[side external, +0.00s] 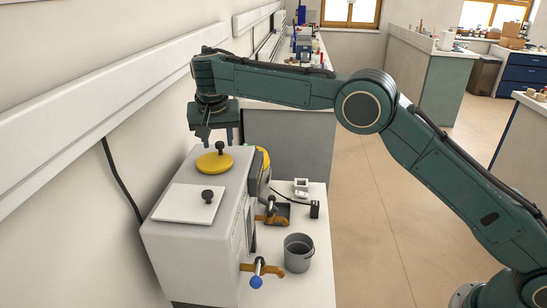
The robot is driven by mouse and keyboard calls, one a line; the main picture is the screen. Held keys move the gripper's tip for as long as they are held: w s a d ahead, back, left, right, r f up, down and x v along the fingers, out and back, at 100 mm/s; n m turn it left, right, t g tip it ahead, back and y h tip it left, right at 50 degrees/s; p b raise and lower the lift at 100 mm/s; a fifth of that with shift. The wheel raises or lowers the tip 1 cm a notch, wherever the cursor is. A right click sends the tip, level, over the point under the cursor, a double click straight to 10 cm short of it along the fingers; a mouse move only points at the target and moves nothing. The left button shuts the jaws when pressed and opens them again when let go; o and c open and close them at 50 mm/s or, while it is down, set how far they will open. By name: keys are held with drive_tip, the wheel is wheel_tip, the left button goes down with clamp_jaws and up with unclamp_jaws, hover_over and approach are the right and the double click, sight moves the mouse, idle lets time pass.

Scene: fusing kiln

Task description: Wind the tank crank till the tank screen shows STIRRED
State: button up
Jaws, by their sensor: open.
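The tank (185,235) is a white box on the bench at lower left. On its top lies a yellow disc (211,166) with an upright black knob (220,147) set off its middle; this looks like the tank crank. My gripper (217,142) points down over the disc, its fingers open and apart, at about the knob. I cannot tell whether the fingers are level with the knob or still above it. No readable screen shows; the tank's front is seen edge-on, so any text there is hidden.
A white lid (188,203) with a black knob lies on the tank top nearer the camera. Orange taps (262,267) stick out from the front, one with a blue ball end. A grey bucket (298,252) stands beside them on the white bench (312,288). The wall is close on the left.

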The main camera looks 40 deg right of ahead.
sight(227, 164)
drive_tip(key=shift+w+a+n+y, duration=0.15)
drive_tip(key=shift+n+y, duration=0.1)
drive_tip(key=shift+n, duration=0.45)
drive_tip(key=shift+w+d+n+y, duration=0.1)
drive_tip(key=shift+n+y, duration=0.15)
drive_tip(key=shift+n, duration=0.45)
drive_tip(key=n, duration=0.1)
drive_tip(key=n+y, duration=0.1)
drive_tip(key=n, duration=0.1)
drive_tip(key=shift+w+a+n+t, duration=0.25)
drive_tip(key=shift+a+n+t, duration=0.05)
drive_tip(key=shift+a+n, duration=0.1)
drive_tip(key=v, duration=1.4)
drive_tip(key=shift+d, duration=0.25)
